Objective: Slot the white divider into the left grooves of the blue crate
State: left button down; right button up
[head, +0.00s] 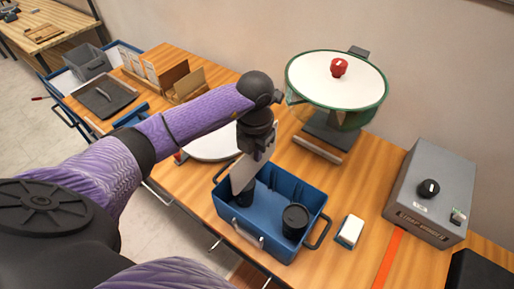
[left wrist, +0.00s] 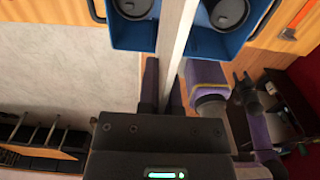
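The white divider (head: 243,174) is a thin flat plate, tilted in the head view, with its lower end at the left part of the blue crate (head: 307,190). My left gripper (head: 262,153) is shut on its upper part. In the left wrist view the divider (left wrist: 177,40) shows edge-on as a pale strip running between my left fingers (left wrist: 163,95) and across the crate (left wrist: 130,37), between two dark round containers. The grooves are not clear, and I cannot tell whether the divider touches them. My right gripper is not clearly seen in either view.
One black round container (head: 295,219) stands in the crate's right part; another (head: 244,196) is partly behind the divider. A white-and-blue block (head: 349,231) lies right of the crate. A grey control box (head: 430,190) and a green-rimmed round machine (head: 337,85) stand beyond.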

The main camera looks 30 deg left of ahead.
aim_at(256, 173)
pick_arm(q)
notch_tip(256, 173, down, 3)
jog(key=shift+w+r+b, duration=0.1)
jog(key=shift+r+b, duration=0.1)
jog(key=shift+b, duration=0.65)
notch_tip(256, 173, down, 4)
jog(key=b, duration=0.3)
notch_tip(256, 173, down, 4)
jog(key=b, duration=0.3)
jog(key=shift+r, duration=0.2)
notch_tip(256, 173, down, 2)
jog(key=shift+f+b, duration=0.15)
jog(key=shift+b, duration=0.85)
jog(key=c, duration=0.7)
grip_release()
jog(key=shift+c, duration=0.2)
